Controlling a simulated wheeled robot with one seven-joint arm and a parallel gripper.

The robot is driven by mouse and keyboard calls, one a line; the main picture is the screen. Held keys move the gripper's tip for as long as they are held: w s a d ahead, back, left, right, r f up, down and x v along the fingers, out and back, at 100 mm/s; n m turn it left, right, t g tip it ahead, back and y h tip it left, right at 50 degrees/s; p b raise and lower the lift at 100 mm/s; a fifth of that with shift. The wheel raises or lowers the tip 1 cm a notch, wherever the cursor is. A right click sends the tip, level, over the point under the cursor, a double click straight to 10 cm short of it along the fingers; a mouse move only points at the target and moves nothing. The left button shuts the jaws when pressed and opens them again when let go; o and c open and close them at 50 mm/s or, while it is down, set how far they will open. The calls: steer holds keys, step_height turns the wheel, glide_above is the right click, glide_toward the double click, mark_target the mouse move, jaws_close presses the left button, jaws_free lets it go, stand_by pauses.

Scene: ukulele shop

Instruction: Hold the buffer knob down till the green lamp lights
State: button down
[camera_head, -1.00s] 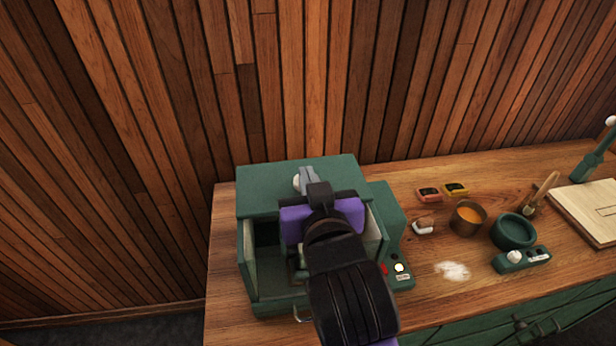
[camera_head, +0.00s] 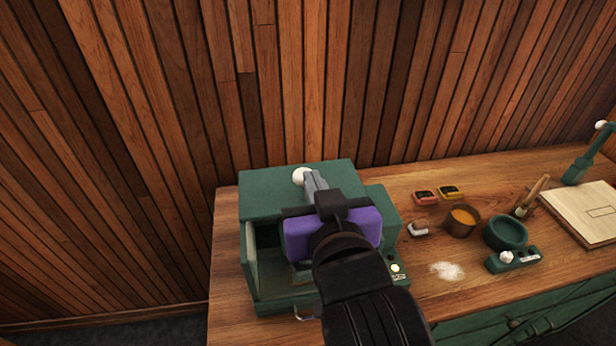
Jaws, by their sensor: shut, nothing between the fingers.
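A green box-shaped machine (camera_head: 262,180), open at the front, stands at the left end of the bench. A round white knob (camera_head: 301,176) shows on its top. My gripper (camera_head: 312,177) is shut and empty, its fingertips beside the knob's right side; I cannot tell whether they touch it. My wrist and arm hide much of the machine's front. A small panel on its right side carries a pale round lamp or button (camera_head: 395,268) above a label. I see no lit green lamp. I cannot tell whether the knob is pressed.
A plank wall stands behind.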

steer(key=shift+v, duration=2)
steer(key=shift+r, duration=0.1)
step_height(320, 180, up, 5)
steer(key=a+t+y, duration=0.1)
steer(key=t+y, duration=0.1)
steer(key=s+d+f+m+g+h+b, duration=0.1)
steer(key=s+d+f+h+b, duration=0.1)
steer(key=s+d+f, duration=0.9)
steer(key=s+d+f+m+g+h+b, duration=0.1)
steer(key=s+d+f+m+h+b, duration=0.1)
steer(key=s+d+f, duration=0.9)
steer(key=s+f+h+b, duration=0.1)
steer(key=s+f+h, duration=0.1)
steer(key=s+f, duration=0.5)
steer(key=shift+s+d, duration=0.35)
steer(key=shift+s, duration=0.5)
